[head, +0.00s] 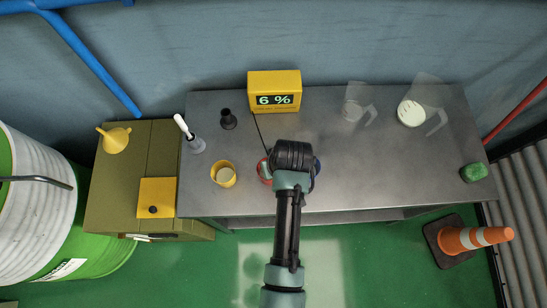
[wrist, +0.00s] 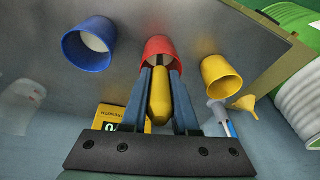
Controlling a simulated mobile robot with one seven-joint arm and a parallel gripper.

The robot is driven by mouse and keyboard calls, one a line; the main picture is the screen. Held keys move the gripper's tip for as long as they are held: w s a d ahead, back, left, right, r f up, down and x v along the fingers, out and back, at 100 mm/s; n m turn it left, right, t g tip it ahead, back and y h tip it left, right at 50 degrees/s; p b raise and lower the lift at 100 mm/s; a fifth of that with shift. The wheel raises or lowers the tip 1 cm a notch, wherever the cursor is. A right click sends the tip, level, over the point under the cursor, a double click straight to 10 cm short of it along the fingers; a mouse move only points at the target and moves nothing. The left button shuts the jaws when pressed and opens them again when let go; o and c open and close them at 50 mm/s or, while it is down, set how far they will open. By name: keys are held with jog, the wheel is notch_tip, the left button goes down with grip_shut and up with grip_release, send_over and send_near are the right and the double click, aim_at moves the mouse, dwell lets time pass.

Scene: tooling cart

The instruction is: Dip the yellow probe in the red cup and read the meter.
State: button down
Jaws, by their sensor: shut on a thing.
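My gripper (wrist: 158,95) is shut on the yellow probe (wrist: 158,108), which lies between its two fingers. The red cup (wrist: 160,45) is straight beyond the fingers in the wrist view, and the probe's far end overlaps its mouth. Whether the tip touches anything inside is hidden. In the head view my arm covers most of the red cup (head: 262,170) and hides the probe. The yellow meter (head: 275,84) stands at the back of the grey cart top and reads 6 %. A thin dark cable runs from it towards my gripper (head: 292,158).
A yellow cup (head: 223,175) stands left of the red cup, a blue cup (wrist: 88,45) on its other side. A black holder (head: 228,119) and a white-handled tool (head: 188,134) stand behind. Two clear jugs (head: 410,113) and a green sponge (head: 474,172) are right. The right middle is clear.

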jog(key=shift+r, duration=0.1)
jog(key=p+v, duration=0.3)
jog(key=w+p+v, duration=0.1)
jog(key=p+v, duration=0.2)
jog(key=p, duration=0.1)
jog(key=w+a+p+v, duration=0.1)
jog(key=p+v, duration=0.2)
jog(key=v, duration=0.1)
jog(key=shift+a+r+p, duration=0.1)
jog(key=shift+r+p, duration=0.2)
jog(key=shift+p, duration=0.05)
jog(key=shift+r, duration=0.1)
dwell(2.2)
jog(key=p+v, duration=0.3)
jog(key=p, duration=0.1)
jog(key=shift+w+a+r, duration=0.2)
jog(key=shift+w+r, duration=0.15)
jog(key=shift+r, duration=0.1)
dwell(1.0)
